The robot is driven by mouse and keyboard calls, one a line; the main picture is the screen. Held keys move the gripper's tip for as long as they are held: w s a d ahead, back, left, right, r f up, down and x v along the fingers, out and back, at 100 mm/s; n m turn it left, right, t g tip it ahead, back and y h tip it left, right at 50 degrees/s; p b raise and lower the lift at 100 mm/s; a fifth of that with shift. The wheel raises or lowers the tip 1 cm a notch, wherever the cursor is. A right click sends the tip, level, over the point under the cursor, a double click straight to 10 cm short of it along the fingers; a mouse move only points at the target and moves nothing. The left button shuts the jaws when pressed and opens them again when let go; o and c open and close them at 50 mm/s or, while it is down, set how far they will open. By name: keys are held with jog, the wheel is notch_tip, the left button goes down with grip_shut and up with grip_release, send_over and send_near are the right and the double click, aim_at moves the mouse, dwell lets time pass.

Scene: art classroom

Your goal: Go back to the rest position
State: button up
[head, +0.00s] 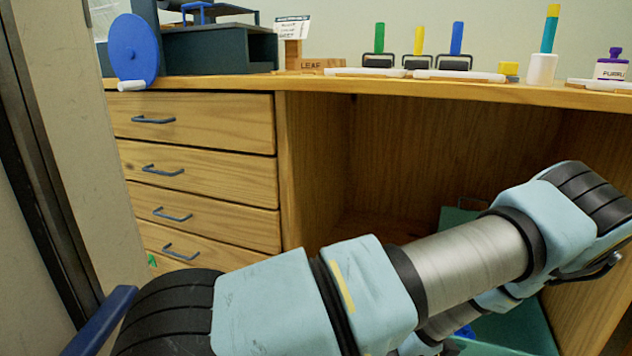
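My arm (465,262) stretches across the lower part of the head view, in front of the wooden desk (310,215). Its links run from the bottom left up to the right edge. My gripper is not clearly visible, so its fingers and anything it may hold cannot be made out.
Drawers with dark handles (200,122) fill the desk's left side; the middle is an open recess (430,150). On top stand a blue disc (134,50), a dark box (222,50), rollers (419,48) and a white cup (541,69). A grey panel (78,130) stands close on the left.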

jog(key=w+a+r+n+t+y+p, duration=0.1)
jog(key=w+a+r+n+t+y, duration=0.2)
jog(key=w+a+r, duration=0.4)
jog(key=w+a+r+n+t+y+p, duration=0.1)
jog(key=w+a+r+n+y, duration=0.4)
jog(key=w, duration=0.4)
jog(key=s+a+r+n+g+y+p, duration=0.1)
jog(key=a+r+n+y, duration=0.1)
jog(key=a+r, duration=0.6)
jog(key=s+a+r+n+g+y+p, duration=0.15)
jog(key=a+r, duration=0.25)
jog(key=a, duration=0.8)
jog(key=s+a+r+n+g+p, duration=0.1)
jog(key=s+a+r+n+g, duration=0.2)
jog(key=s+a+r, duration=0.4)
notch_tip(320, 180, up, 37)
jog(key=p, duration=3.7)
jog(key=shift+r+t, duration=0.1)
jog(key=shift+t, duration=0.15)
